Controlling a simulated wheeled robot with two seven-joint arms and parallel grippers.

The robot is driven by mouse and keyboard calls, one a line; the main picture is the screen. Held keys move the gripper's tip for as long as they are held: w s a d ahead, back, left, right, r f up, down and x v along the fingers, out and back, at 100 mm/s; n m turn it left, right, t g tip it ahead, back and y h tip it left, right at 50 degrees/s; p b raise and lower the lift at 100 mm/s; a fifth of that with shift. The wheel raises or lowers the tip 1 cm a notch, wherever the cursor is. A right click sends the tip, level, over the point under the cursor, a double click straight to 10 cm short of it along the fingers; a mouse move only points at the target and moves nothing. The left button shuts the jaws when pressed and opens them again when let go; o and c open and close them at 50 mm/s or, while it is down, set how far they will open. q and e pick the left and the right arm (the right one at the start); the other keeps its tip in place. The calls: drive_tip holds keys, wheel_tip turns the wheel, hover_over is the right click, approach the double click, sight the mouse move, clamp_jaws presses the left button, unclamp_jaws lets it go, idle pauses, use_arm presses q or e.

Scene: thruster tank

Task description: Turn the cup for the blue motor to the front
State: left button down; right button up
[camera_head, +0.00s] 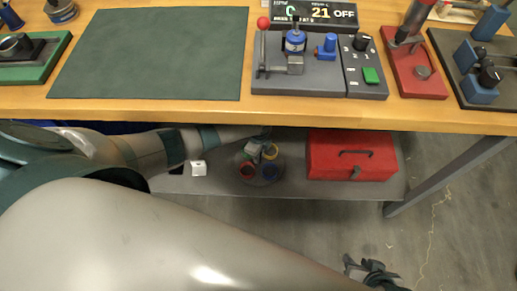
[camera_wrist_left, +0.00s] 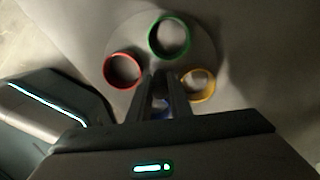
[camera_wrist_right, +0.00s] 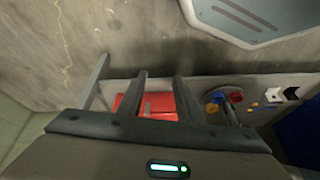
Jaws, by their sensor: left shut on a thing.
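A round grey turntable (camera_head: 259,178) on the shelf under the bench carries ring-shaped cups. The blue cup (camera_head: 270,171) is at the near right and the red cup (camera_head: 247,170) at the near left. The yellow cup (camera_head: 271,151) is at the far right. The green cup (camera_wrist_left: 169,37) shows in the left wrist view, where the blue cup (camera_wrist_left: 162,108) is partly hidden behind my fingers. My left gripper (camera_wrist_left: 159,75) is shut at the turntable's middle, apparently on its central knob, which the fingers mostly hide. My right gripper (camera_head: 368,268) is open and empty, low over the floor.
A red toolbox (camera_head: 352,155) stands right of the turntable; a small white block (camera_head: 199,169) lies left. The bench edge (camera_head: 210,110) overhangs the shelf. On the bench, a blue motor-like part (camera_head: 295,41) stands in a grey fixture (camera_head: 318,84).

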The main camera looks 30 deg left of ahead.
use_arm(q)
drive_tip(key=c, duration=1.9)
unclamp_jaws()
use_arm(e)
drive_tip(key=shift+s, duration=0.1)
